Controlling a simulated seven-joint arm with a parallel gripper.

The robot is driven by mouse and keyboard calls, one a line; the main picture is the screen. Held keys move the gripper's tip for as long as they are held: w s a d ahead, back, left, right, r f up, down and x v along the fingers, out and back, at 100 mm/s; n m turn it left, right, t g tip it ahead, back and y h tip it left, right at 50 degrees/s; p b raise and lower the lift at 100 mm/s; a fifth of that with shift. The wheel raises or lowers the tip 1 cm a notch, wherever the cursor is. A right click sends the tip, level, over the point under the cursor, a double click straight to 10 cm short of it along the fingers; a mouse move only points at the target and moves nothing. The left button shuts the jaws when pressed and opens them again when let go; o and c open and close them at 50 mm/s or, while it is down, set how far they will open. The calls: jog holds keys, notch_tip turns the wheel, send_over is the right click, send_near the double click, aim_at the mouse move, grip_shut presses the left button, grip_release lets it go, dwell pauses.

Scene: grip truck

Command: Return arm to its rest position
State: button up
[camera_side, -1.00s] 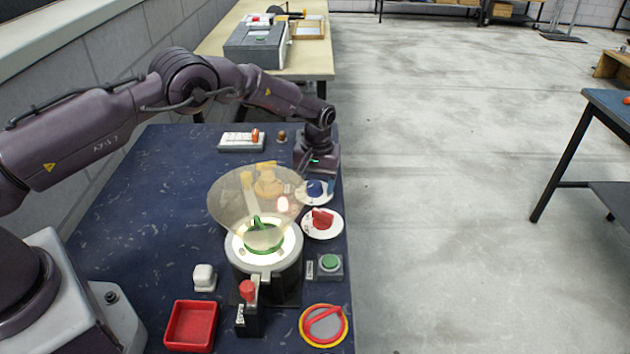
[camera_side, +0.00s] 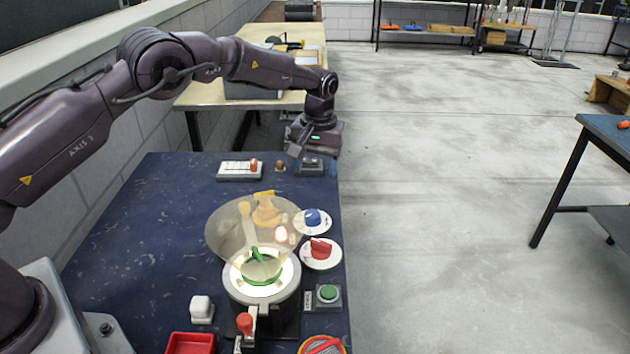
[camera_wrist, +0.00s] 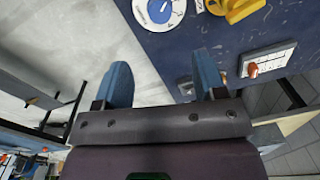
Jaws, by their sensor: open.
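My gripper (camera_wrist: 165,85) shows in the wrist view with its two blue fingers spread apart and nothing between them. In the side view my gripper (camera_side: 302,154) hangs above the far right corner of the dark blue table (camera_side: 130,240), near a small grey device (camera_side: 312,164). My arm reaches across from the left, bent at the elbow, with its wrist over the table's far edge.
A round pot-like station (camera_side: 262,285) with a raised clear lid (camera_side: 225,232) stands on the table. Nearby are a blue knob (camera_side: 313,217), a red knob (camera_side: 320,249), a green button (camera_side: 327,292), a red tray (camera_side: 190,344) and a white switch panel (camera_side: 240,170). The table's left side is clear.

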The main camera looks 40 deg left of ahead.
jog(key=shift+r, duration=0.3)
jog(key=s+r+m+t, duration=0.2)
jog(key=s+r, duration=0.4)
jog(key=s, duration=0.6)
jog(key=s+r+m+t, duration=0.2)
jog(key=s+r, duration=0.5)
jog(key=s, duration=0.5)
jog(key=s+r+m+t, duration=0.2)
jog(key=s+r, duration=0.5)
jog(key=s, duration=0.5)
jog(key=shift+d+r+m, duration=0.15)
jog(key=shift+m, duration=0.25)
